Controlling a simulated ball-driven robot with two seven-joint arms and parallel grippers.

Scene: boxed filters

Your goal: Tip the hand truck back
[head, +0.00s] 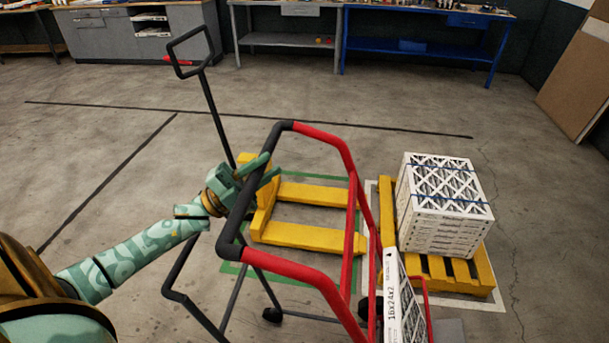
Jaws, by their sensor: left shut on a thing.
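The hand truck (330,138) has a red tube frame with a black cross handle at its near left end. Its frame runs down to the right, where its lower parts are partly out of view. My left gripper (264,172) is shut on the black handle, around the middle of the bar. A white boxed filter (399,303) marked 16x24x2 shows at the lower right beside the red frame. How it rests on the hand truck is hard to tell. My right gripper is not in view.
A yellow pallet jack (300,235) with a tall black handle stands behind the hand truck. A strapped stack of white filters (443,205) sits on a yellow pallet (455,280) to the right. Workbenches line the back. The floor at left and middle back is clear.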

